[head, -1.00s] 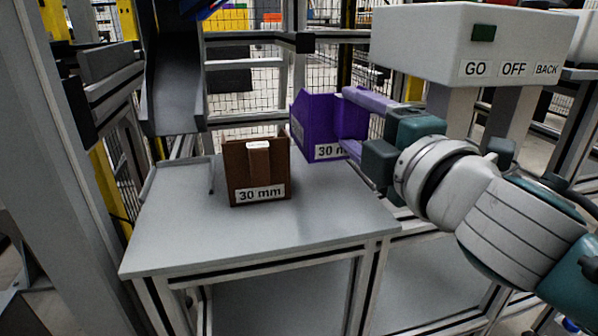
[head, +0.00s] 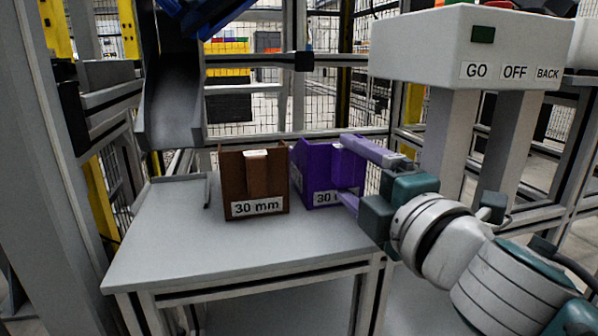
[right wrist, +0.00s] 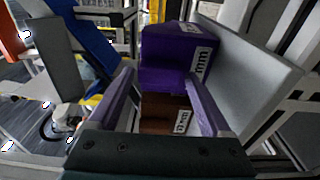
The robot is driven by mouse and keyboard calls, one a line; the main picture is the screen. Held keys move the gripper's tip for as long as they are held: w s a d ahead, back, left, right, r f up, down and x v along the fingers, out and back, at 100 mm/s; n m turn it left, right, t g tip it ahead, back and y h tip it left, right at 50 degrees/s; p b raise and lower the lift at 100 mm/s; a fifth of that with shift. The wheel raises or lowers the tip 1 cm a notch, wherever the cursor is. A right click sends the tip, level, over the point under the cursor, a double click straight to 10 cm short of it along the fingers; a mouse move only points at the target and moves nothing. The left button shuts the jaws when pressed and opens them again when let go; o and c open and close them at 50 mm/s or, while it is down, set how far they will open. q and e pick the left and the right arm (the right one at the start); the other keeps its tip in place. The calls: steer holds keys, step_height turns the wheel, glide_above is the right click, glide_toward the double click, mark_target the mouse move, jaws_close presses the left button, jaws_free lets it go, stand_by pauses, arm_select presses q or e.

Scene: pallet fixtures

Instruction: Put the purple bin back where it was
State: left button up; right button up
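The purple bin (head: 318,166) with a "30 mm" label is upright at the right part of the grey table (head: 225,245), just right of the brown bin (head: 239,186). My right gripper (head: 345,168) reaches in from the right, with one finger at the purple bin's back and one at its front. In the right wrist view the purple bin (right wrist: 165,70) sits between the fingertips, with the brown bin (right wrist: 165,110) beyond it. I cannot tell whether the purple bin's base touches the table. My left gripper does not show.
A white control box (head: 470,45) marked GO, OFF and BACK stands on grey posts at the right. A grey chute (head: 172,105) comes down behind the table at the left. The table's front and left are clear.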

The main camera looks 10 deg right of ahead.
steer(key=shift+o, duration=0.9)
